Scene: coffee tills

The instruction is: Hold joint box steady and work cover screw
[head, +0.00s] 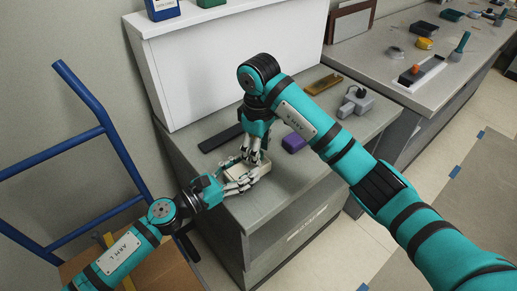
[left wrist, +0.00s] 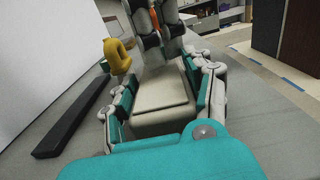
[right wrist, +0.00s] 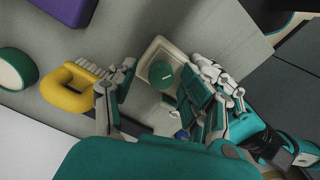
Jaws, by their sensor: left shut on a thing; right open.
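The joint box is a small beige block (head: 264,168) on the grey counter near its front corner. My left gripper (head: 240,180) is shut on it, with fingers along both sides in the left wrist view (left wrist: 160,92). My right gripper (head: 253,156) is open and points down over the box from above. In the right wrist view a round green head with a short pale mark (right wrist: 162,75) shows over the box (right wrist: 152,53), between the right fingers; it looks like the cover screw. I cannot tell whether the right fingers touch it.
A yellow looped object (right wrist: 62,92) lies beside the right gripper. A purple block (head: 293,142), a dark bar (head: 220,138), a grey device (head: 355,102) and a brown tray (head: 323,84) lie on the counter. A white panel (head: 215,60) stands behind. A blue cart frame (head: 85,95) is at left.

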